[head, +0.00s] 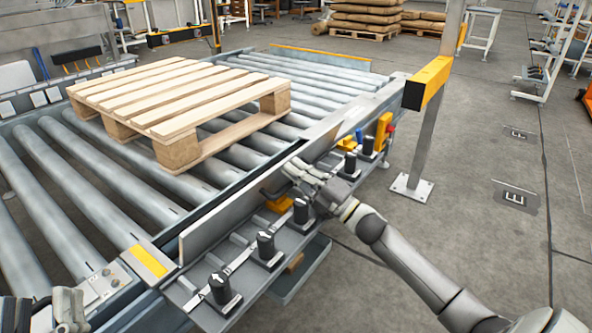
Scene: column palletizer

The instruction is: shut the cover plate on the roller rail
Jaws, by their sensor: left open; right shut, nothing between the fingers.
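The cover plate (222,212) is a long, thin grey plate along the near side of the roller rail (165,258). It stands raised on edge, with the row of black knobs uncovered beside it. My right gripper (290,172) is shut and empty at the middle of the plate, over the row of knobs. It hides part of the plate, and I cannot tell whether it touches it. My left gripper (66,306) is open at the bottom left corner, away from the plate, and partly cut off by the frame.
A wooden pallet (178,100) lies on the rollers (95,180) behind the plate. Black knobs (265,246) with white arrows stand on the near ledge. A grey post (427,140) with a yellow and black box rises at right.

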